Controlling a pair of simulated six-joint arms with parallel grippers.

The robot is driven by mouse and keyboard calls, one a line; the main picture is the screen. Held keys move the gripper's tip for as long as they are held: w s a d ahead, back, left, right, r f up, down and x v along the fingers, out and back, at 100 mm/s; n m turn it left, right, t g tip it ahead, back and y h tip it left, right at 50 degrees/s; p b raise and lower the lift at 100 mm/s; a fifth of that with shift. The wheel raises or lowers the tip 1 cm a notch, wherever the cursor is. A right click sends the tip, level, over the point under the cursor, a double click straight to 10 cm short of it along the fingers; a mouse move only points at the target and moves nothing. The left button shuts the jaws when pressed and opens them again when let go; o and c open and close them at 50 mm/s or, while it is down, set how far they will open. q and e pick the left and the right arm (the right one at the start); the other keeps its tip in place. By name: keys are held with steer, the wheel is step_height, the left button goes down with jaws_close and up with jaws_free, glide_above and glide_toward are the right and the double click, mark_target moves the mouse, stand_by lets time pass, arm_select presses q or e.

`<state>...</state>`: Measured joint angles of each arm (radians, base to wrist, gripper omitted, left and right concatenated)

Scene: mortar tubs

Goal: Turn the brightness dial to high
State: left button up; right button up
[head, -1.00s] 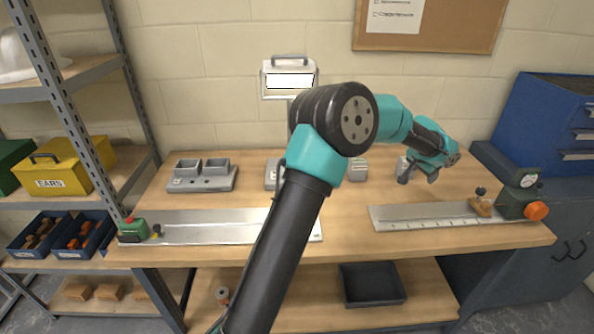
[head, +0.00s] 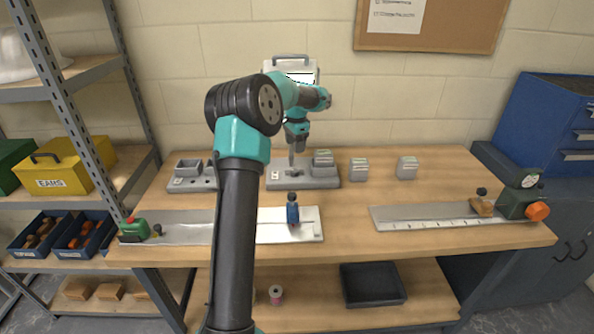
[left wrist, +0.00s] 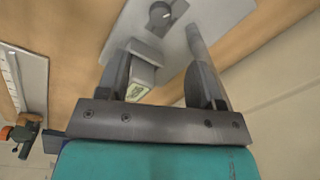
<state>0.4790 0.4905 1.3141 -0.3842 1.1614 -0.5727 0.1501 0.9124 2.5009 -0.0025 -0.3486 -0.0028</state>
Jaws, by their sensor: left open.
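A dark round dial (left wrist: 160,14) sits on a grey plate (left wrist: 185,22) at the top of the left wrist view. The matching grey base (head: 325,182) stands at the back of the bench in the head view, where the arm and gripper partly cover it. My left gripper (head: 293,162) points down over this base and is open. In the left wrist view its two fingers (left wrist: 160,75) are apart, with the dial beyond their tips. A grey box with a pale printed label (left wrist: 138,92) shows near one finger. The dial's setting is not readable. My right gripper is not in view.
A white lamp-like box (head: 290,64) stands behind the base. Small grey boxes (head: 358,169) (head: 407,167) and a grey twin holder (head: 188,183) stand nearby.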

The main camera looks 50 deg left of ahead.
mark_target(295, 171)
arm_select(q)
steer(key=shift+f, duration=0.1)
steer(key=f, duration=1.2)
steer(key=shift+w+a, duration=0.1)
steer(key=shift+a, duration=0.2)
steer(key=shift+c, duration=0.3)
steer(key=shift+r, duration=0.1)
steer(key=c, duration=0.9)
steer(key=shift+o, duration=0.2)
